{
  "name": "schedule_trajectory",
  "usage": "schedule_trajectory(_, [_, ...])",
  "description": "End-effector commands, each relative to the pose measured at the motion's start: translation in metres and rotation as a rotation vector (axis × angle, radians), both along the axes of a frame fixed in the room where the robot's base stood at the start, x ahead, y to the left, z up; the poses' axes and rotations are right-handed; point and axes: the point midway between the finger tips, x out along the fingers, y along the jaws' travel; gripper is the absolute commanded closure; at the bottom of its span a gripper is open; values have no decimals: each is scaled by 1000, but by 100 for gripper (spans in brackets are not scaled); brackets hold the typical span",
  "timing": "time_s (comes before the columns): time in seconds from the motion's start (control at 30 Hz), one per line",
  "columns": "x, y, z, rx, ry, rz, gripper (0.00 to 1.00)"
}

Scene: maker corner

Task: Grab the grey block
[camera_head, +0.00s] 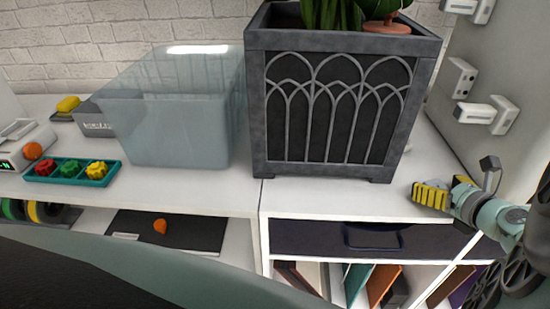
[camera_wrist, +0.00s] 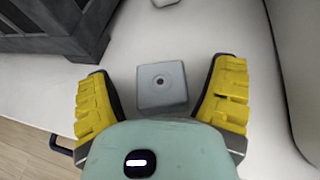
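The grey block (camera_wrist: 162,88) is a small square piece with a round hole in its top face. In the wrist view it lies on the white surface, framed between my two yellow fingers, with a gap on each side. My gripper (camera_wrist: 163,72) is open and empty. In the head view my gripper (camera_head: 431,195) is at the right, over the white shelf top near the planter. How far the fingertips are above the surface is hard to tell.
A large dark planter (camera_head: 256,110) stands left of my gripper. White wall brackets (camera_head: 476,113) are on the panel behind. A translucent bin (camera_head: 180,130) and a teal tray (camera_head: 72,181) are farther left. A pale object (camera_wrist: 165,2) is cut off at the wrist view's top.

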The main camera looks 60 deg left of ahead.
Motion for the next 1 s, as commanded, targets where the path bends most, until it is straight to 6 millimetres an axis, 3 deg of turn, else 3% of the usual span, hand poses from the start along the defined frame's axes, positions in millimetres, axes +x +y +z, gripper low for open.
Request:
schedule_trajectory(0.07, [0, 1, 0, 0, 0, 2, 27])
schedule_trajectory(0.67, [0, 0, 0, 1, 0, 0, 88])
schedule_trajectory(1.0, [1, -1, 5, 0, -3, -1, 88])
